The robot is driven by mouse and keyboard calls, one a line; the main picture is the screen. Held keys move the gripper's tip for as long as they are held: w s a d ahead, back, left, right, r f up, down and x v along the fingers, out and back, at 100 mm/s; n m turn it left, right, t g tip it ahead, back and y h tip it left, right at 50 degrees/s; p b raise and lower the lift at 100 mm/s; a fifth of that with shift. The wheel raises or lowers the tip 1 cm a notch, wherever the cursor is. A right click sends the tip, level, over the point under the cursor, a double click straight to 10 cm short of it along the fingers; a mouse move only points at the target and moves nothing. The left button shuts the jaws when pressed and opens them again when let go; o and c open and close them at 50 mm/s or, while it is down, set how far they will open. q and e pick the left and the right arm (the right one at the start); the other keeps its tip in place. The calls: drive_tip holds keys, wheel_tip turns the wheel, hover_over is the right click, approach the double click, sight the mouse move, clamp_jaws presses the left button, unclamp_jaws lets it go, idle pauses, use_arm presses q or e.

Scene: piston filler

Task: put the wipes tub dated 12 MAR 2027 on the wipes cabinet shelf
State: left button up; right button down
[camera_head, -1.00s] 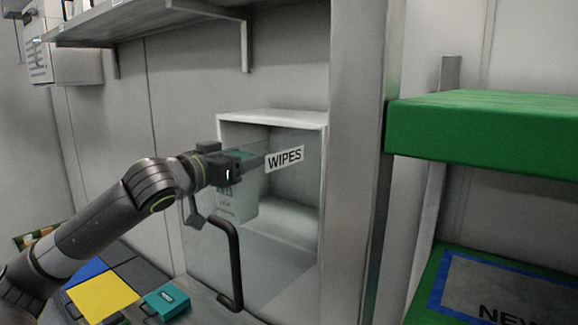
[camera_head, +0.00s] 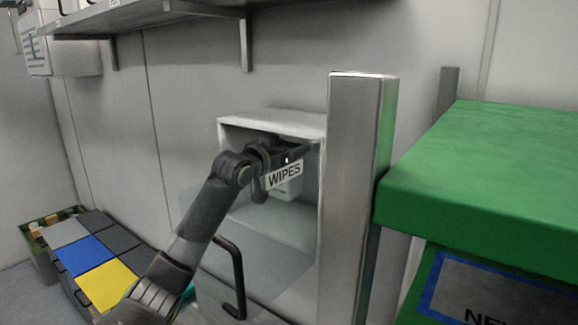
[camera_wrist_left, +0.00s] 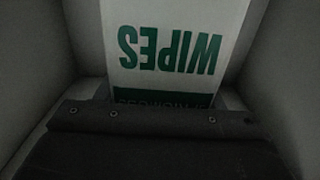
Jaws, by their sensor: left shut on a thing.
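I cannot tell whether the tub touches the cabinet shelf. The clear door with its dark handle (camera_head: 238,275) stands open in front. My right gripper is out of view.
A metal post (camera_head: 355,190) stands just right of the cabinet, with a green shelf unit (camera_head: 490,180) beyond it. A wall shelf (camera_head: 150,17) runs above. Blue (camera_head: 90,253) and yellow (camera_head: 106,284) lids lie at the lower left.

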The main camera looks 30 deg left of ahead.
use_arm(q)
drive_tip(key=f, duration=0.3)
drive_tip(key=shift+s+a+p, duration=0.1)
drive_tip(key=shift+s+p, duration=0.15)
drive_tip(key=shift+p, duration=0.1)
wheel_tip(320, 180, down, 3)
drive_tip(key=shift+w+p, duration=0.1)
drive_tip(key=shift+p, duration=0.85)
drive_tip(key=shift+w+f, duration=0.15)
drive_tip(key=shift+f, duration=0.2)
drive_tip(key=o, duration=1.1)
drive_tip(key=shift+f, duration=0.25)
drive_tip(key=o, duration=0.4)
drive_tip(key=shift+o, duration=0.2)
